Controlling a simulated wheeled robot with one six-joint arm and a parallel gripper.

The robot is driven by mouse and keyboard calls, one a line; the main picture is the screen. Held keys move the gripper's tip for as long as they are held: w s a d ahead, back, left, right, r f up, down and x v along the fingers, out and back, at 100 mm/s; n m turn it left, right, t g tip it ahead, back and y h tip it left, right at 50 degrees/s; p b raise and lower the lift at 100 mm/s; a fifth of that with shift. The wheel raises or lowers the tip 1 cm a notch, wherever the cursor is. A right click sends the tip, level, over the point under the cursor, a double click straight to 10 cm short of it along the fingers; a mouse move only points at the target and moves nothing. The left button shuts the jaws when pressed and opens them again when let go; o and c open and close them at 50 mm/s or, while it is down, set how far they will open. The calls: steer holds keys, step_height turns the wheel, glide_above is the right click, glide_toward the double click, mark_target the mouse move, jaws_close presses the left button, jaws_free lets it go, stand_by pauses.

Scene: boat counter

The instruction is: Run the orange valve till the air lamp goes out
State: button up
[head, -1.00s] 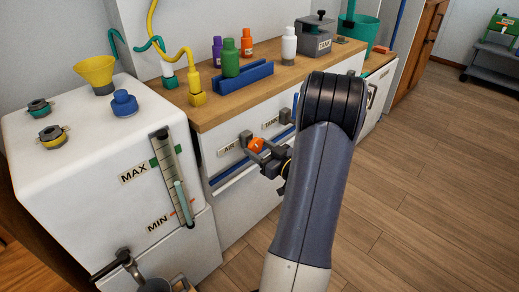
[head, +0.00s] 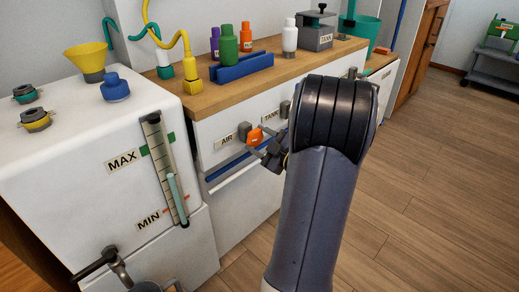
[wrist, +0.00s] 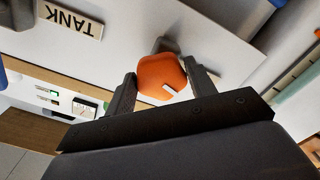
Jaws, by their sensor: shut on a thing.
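The orange valve (head: 256,136) is a faceted knob on the front of the counter, beside the label reading AIR (head: 227,139). My gripper (head: 264,143) is at the knob, its far side partly hidden by my arm. In the wrist view the orange valve (wrist: 162,78) sits between the two fingers of my gripper (wrist: 163,84), which close on its sides. A pale mark shows on the knob's face. A small panel with a green light (wrist: 54,93) shows at the left of the wrist view; I cannot tell whether it is the air lamp.
A TANK label (head: 271,115) and a grey fitting (head: 285,108) are right of the valve. A blue rail runs below. A white unit with a MAX/MIN gauge (head: 166,170) stands at left. Bottles and a blue rack (head: 240,69) stand on the counter.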

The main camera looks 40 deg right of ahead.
steer(key=n+b, duration=0.4)
steer(key=n, duration=0.1)
steer(key=shift+f+n+b, duration=0.15)
steer(key=shift+n+b, duration=0.15)
steer(key=shift+b, duration=0.05)
steer(key=shift+r+n+b, duration=0.15)
steer(key=shift+n+b, duration=0.05)
steer(key=shift+n, duration=0.95)
steer(key=shift+r+n+b, duration=0.1)
steer(key=shift+n+b, duration=0.05)
steer(key=shift+n, duration=1)
steer(key=o, duration=0.9)
steer(key=shift+o, duration=0.2)
steer(key=s+p, duration=0.3)
steer(key=s, duration=0.7)
steer(key=shift+s+d, duration=0.4)
steer(key=shift+d, duration=0.05)
